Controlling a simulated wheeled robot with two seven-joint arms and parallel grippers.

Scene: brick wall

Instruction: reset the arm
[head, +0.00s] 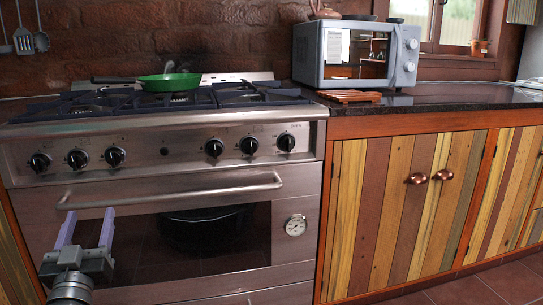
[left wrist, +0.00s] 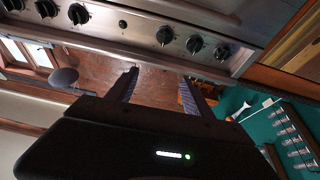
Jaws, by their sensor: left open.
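My left gripper (head: 90,214) is at the lower left of the head view, in front of the oven door (head: 150,255). Its two fingers are apart and point up, with nothing between them. The fingers also show in the left wrist view (left wrist: 158,80), spread and empty, below the stove's knob panel (left wrist: 150,33) in the picture. I cannot tell the exact gap to the oven door. My right gripper is in neither view.
The oven handle (head: 172,191) sticks out near the gripper. A green pan (head: 170,82) sits on the stove top. A microwave (head: 356,55) and a wooden board (head: 349,96) are on the dark counter (head: 440,97). Striped cabinet doors (head: 400,205) are shut at right.

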